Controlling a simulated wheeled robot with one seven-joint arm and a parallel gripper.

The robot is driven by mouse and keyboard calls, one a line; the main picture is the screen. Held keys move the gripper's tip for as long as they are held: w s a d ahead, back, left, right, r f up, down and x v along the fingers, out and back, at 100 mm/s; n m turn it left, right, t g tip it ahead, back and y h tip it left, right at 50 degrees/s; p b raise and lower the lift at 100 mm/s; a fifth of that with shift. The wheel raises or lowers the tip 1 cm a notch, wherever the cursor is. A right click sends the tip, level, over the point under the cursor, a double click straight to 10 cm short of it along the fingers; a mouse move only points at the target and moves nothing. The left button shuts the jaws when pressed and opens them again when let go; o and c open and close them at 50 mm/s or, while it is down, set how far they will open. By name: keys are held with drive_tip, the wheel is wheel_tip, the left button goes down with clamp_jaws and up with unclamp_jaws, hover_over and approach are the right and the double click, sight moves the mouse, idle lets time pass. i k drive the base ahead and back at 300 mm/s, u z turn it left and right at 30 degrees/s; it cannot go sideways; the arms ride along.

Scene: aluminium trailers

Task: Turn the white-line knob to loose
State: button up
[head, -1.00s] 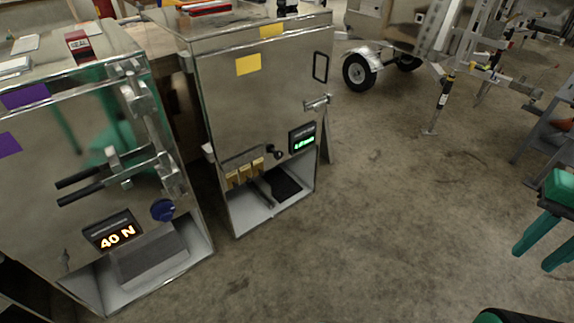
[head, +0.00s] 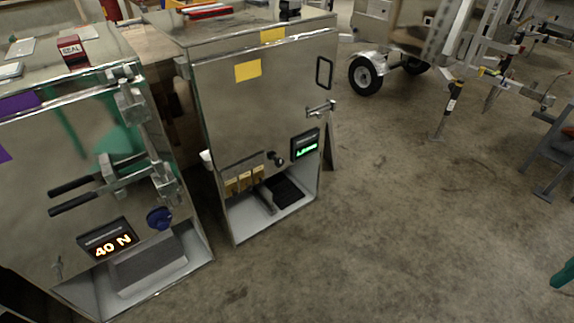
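A blue knob (head: 159,218) is on the front of the left metal cabinet, right of a lit orange display (head: 107,241) reading 40 N. A small black knob (head: 275,158) is on the right cabinet, left of a display (head: 305,146) with green characters too small to read surely. I cannot make out a white line on either knob. Only a green fingertip of my gripper (head: 563,275) shows at the right edge, far from both knobs and touching nothing visible. The rest of the gripper is out of view.
The left cabinet (head: 30,170) has two black-handled levers (head: 75,195) projecting from its front. The right cabinet (head: 265,95) has yellow tabs (head: 240,181) above an open bay. Trailers stand behind at the right. The concrete floor (head: 400,240) before me is clear.

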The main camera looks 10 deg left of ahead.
sight(279, 163)
drive_tip(key=i, duration=0.9)
